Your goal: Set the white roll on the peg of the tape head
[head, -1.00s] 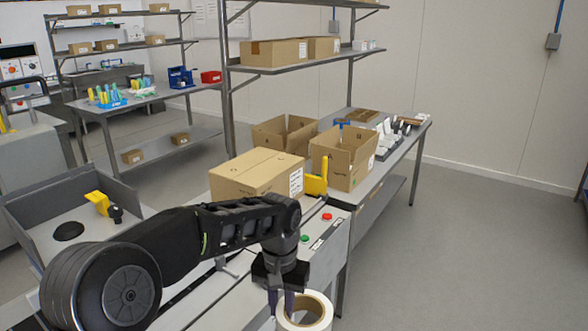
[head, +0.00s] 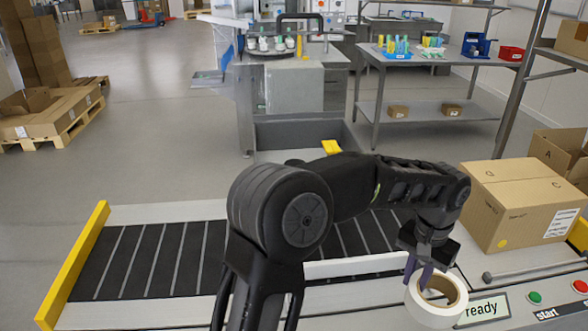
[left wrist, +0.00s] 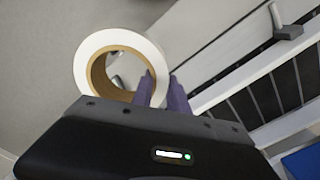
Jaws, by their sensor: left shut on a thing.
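The white roll (head: 430,316), a wide ring with a brown core, hangs in my left gripper (head: 419,276) above the front edge of the conveyor bench. The roll also shows in the left wrist view (left wrist: 82,66). There, my left gripper (left wrist: 163,90) is shut on the wall of the roll, with one finger over the ring and the other beside its outer side. A yellow part (head: 331,147) shows behind my left arm and may belong to the tape head. I cannot make out the peg. My right gripper is not in view.
A conveyor with dark rollers (head: 140,262) and a yellow end rail (head: 72,265) runs across the front. A closed carton (head: 515,200) stands right of my left gripper. A green button (head: 535,297) and a "ready" label (head: 483,309) lie right of the roll.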

